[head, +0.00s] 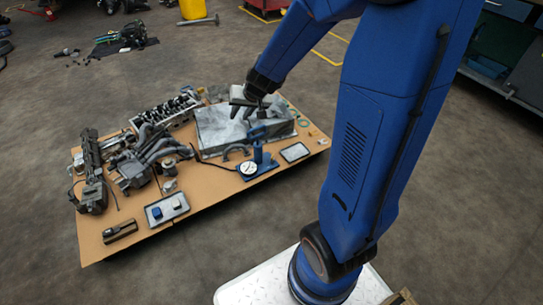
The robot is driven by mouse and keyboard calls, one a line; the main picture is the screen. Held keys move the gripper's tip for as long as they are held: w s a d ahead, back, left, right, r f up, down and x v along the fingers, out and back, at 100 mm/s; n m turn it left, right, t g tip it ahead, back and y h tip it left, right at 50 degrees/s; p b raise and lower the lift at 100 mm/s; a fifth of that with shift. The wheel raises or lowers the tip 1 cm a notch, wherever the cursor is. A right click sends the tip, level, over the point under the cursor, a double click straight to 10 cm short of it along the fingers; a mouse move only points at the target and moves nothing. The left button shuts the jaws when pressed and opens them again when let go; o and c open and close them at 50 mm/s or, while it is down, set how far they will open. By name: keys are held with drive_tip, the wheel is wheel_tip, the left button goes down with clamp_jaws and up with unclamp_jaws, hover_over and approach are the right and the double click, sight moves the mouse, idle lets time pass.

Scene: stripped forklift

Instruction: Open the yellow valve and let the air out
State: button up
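I cannot make out a yellow valve in the head view. On the brown board (215,200) a small blue device (258,152) stands upright on a blue base, with a round white dial (247,168) at its foot. My gripper (262,107) hangs at the end of my blue arm, over a large grey metal part (213,130) behind the blue device. It looks apart from the blue device. Its fingers are small and dark here, and I cannot tell whether they are open or shut, or hold anything.
Engine parts with curved grey pipes (152,148) crowd the board's left and back. A small tray (168,210) with a blue and a pale block lies in front; a flat framed plate (295,152) lies right. A yellow object (193,9) stands behind on the floor. Floor in front is clear.

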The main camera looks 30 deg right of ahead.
drive_tip(key=w+d+f+m+h, duration=0.1)
drive_tip(key=w+d+f, duration=0.2)
drive_tip(key=f, duration=0.3)
drive_tip(key=w+d+f+m+h, duration=0.1)
drive_tip(key=w+d+f+m, duration=0.1)
drive_tip(key=d+f, duration=0.3)
drive_tip(key=m+g+h, duration=0.2)
drive_tip(key=g+h, duration=0.1)
approach(272, 158)
drive_tip(key=x, duration=0.5)
drive_tip(key=w+x, duration=0.1)
drive_tip(key=x, duration=0.2)
drive_tip(key=shift+w+d, duration=0.1)
drive_tip(key=shift+d, duration=0.35)
clamp_jaws()
